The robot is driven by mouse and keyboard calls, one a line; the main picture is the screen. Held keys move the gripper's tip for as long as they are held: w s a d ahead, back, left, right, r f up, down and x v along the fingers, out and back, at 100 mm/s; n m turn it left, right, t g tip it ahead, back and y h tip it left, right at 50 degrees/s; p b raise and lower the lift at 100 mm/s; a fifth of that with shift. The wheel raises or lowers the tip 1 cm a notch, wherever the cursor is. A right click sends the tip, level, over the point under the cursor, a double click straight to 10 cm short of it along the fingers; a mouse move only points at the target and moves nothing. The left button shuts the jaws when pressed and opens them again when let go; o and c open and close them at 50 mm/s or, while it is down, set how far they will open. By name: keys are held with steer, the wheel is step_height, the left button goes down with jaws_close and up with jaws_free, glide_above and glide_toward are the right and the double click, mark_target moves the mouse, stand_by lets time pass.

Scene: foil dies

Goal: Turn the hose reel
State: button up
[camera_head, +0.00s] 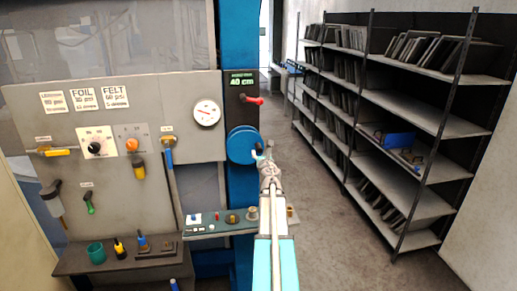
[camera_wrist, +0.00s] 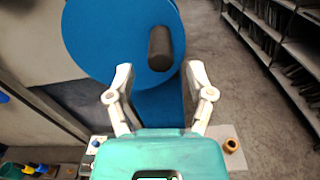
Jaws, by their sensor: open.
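The hose reel appears as a round blue disc (camera_head: 239,146) on the blue column in the head view. It fills the upper part of the wrist view as a large blue disc (camera_wrist: 95,40). A short dark cylindrical handle (camera_wrist: 160,46) stands on its face, right of its middle. My gripper (camera_wrist: 160,74) is open, its fingertips apart on either side of the handle's lower end in the picture. I see no contact, and how far the tips are from the disc is hard to tell. In the head view my gripper (camera_head: 260,153) covers the disc's right edge, and the handle is not clear there.
A display reading 40 cm (camera_head: 241,80) and a red lever (camera_head: 253,100) sit above the reel. A grey panel (camera_head: 60,125) with knobs and a gauge (camera_head: 207,113) is left. A ledge (camera_head: 200,231) with small parts lies below. Shelving (camera_head: 400,99) stands right, beyond open floor.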

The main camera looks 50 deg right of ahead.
mark_target(259, 147)
steer(key=shift+x, duration=2.95)
steer(key=shift+s, duration=0.1)
jaws_close()
